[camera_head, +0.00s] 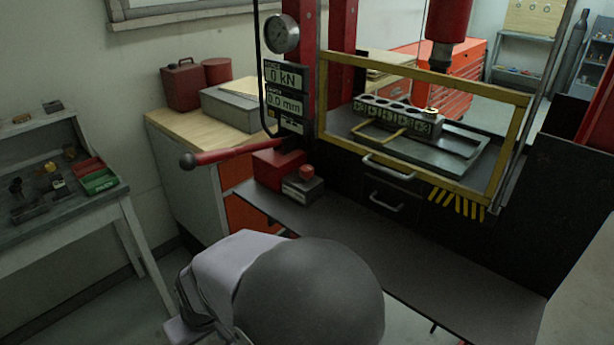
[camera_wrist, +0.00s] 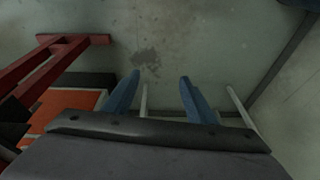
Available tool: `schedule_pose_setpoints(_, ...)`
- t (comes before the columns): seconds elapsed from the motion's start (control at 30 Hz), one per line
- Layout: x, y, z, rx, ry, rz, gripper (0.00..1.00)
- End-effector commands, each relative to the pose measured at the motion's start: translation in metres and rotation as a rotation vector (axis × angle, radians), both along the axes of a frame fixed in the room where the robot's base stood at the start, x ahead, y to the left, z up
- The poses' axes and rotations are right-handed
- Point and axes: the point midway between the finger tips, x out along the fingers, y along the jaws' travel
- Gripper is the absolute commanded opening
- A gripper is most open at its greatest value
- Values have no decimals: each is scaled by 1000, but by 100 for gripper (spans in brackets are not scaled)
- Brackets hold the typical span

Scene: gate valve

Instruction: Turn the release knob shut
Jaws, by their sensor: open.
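A small red knob (camera_head: 306,171) sits on top of a grey block (camera_head: 303,188) at the left end of the dark bench shelf; it looks like the release knob. A red housing (camera_head: 278,168) stands behind it, with a red lever (camera_head: 235,153) reaching left to a dark ball end. In the wrist view my gripper (camera_wrist: 158,88) shows two blue fingers spread apart with nothing between them, over bare grey floor. The knob cannot be made out in the wrist view. In the head view my own arm fills the bottom middle, and the fingers are not visible there.
A red press frame (camera_head: 341,65) carries a gauge (camera_head: 281,34) and displays reading 0 kN and 0.0 mm. A yellow-framed guard (camera_head: 420,76) stands before a holed block (camera_head: 398,116). The dark shelf (camera_head: 400,250) is clear to the right. A wooden-topped cabinet (camera_head: 165,128) stands left.

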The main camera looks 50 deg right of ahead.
Motion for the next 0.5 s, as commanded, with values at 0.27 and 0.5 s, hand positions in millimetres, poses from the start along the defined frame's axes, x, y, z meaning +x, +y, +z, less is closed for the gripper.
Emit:
schedule_pose_setpoints(0.27, 142, -121, 20, -122, -542, -294, 51)
schedule_pose_setpoints(0.5, 163, -277, 77, -435, -912, -599, 51)
